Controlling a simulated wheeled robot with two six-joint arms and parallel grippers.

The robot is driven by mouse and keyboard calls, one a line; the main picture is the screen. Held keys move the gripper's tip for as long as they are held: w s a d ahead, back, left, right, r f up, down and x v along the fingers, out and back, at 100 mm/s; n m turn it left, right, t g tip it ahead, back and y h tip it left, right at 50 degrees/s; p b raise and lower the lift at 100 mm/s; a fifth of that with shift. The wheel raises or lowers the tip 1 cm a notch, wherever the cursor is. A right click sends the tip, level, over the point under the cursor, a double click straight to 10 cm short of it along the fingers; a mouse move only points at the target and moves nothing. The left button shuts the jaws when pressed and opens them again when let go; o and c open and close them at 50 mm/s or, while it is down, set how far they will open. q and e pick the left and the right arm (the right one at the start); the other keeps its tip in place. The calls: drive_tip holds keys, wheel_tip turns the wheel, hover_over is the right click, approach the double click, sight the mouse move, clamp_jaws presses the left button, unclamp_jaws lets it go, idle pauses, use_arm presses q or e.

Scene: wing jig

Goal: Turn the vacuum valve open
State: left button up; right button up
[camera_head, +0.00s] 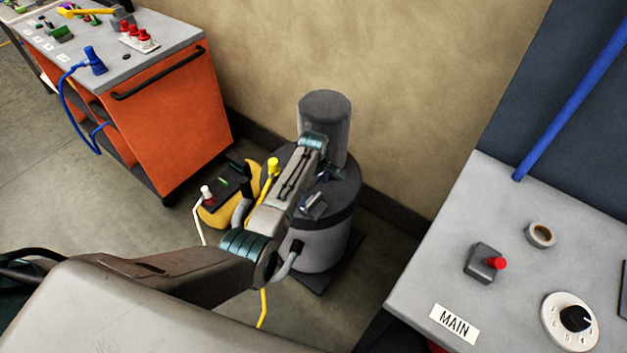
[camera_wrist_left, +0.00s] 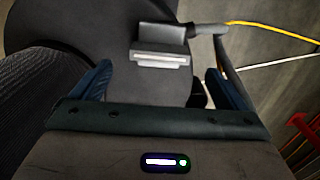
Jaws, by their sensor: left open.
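A grey tank (camera_head: 322,250) with a dark lid and an upright grey cylinder (camera_head: 325,115) stands on the floor by the wall. A small grey block-shaped fitting with a light flat face (camera_head: 313,206) sits on its top. It looks like the valve handle, but no label confirms this. My left gripper (camera_head: 327,174) is over the lid close to this fitting, partly hidden by its own wrist. In the left wrist view, the open fingers (camera_wrist_left: 158,70) stand wide on either side of the fitting (camera_wrist_left: 160,54), which shows ahead and apart from them. My right gripper is out of view.
A yellow-and-black unit (camera_head: 222,205) with hoses stands left of the tank. An orange cart (camera_head: 170,130) is farther left. A grey bench (camera_head: 425,285) with a red-button box (camera_head: 483,262), a tape roll (camera_head: 540,234) and a dial (camera_head: 570,322) is at right.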

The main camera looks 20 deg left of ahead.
sight(313, 199)
use_arm(q)
drive_tip(key=shift+r, duration=2.3)
